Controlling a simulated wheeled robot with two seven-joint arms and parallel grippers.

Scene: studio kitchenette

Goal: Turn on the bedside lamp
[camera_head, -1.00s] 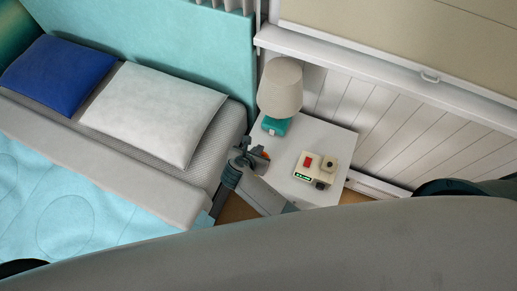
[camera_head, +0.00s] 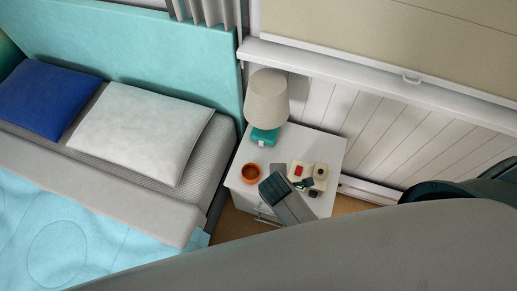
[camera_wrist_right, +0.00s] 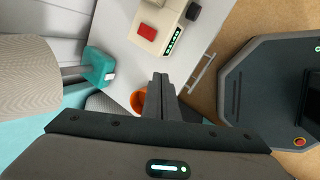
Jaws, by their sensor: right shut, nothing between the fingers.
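The bedside lamp (camera_head: 268,98) stands on the white nightstand (camera_head: 330,147), with a beige shade and a teal base (camera_head: 264,137). A small white piece shows on the base. The shade shows no clear glow. In the right wrist view the shade (camera_wrist_right: 28,78) is at the left, with the teal base (camera_wrist_right: 98,66) beside it. My left gripper is not in view.
A cream box (camera_head: 319,172) with a red button, green display and dark knob sits right of the lamp. The bed with a white pillow (camera_head: 140,130) borders the nightstand's left.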

